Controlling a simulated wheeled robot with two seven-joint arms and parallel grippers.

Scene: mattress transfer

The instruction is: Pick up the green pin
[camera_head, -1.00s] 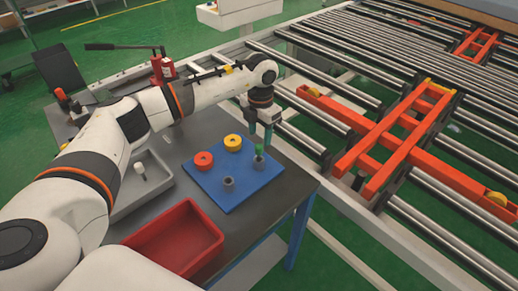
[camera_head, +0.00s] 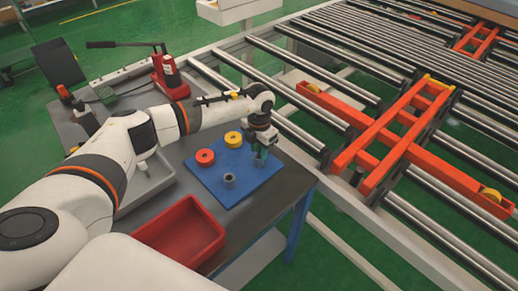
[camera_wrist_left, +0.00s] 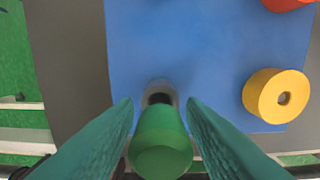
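The green pin (camera_wrist_left: 160,143) is upright between the fingers of my left gripper (camera_wrist_left: 160,110) in the left wrist view. The fingers are spread, one on each side of the pin, with a narrow gap visible near its sides. The pin's lower end overlaps a grey holder (camera_wrist_left: 159,90) with a dark hole on the blue board (camera_wrist_left: 210,50); how deep it sits is hidden. In the head view my left gripper (camera_head: 260,156) is low over the board's right corner and mostly covers the pin. My right gripper is not in view.
A yellow ring (camera_head: 233,139), a red ring (camera_head: 204,157) and another grey holder (camera_head: 229,180) stand on the board. A red bin (camera_head: 152,231) is in front, a grey tray (camera_head: 128,203) to the left. A roller conveyor (camera_head: 330,118) runs beyond the table's right edge.

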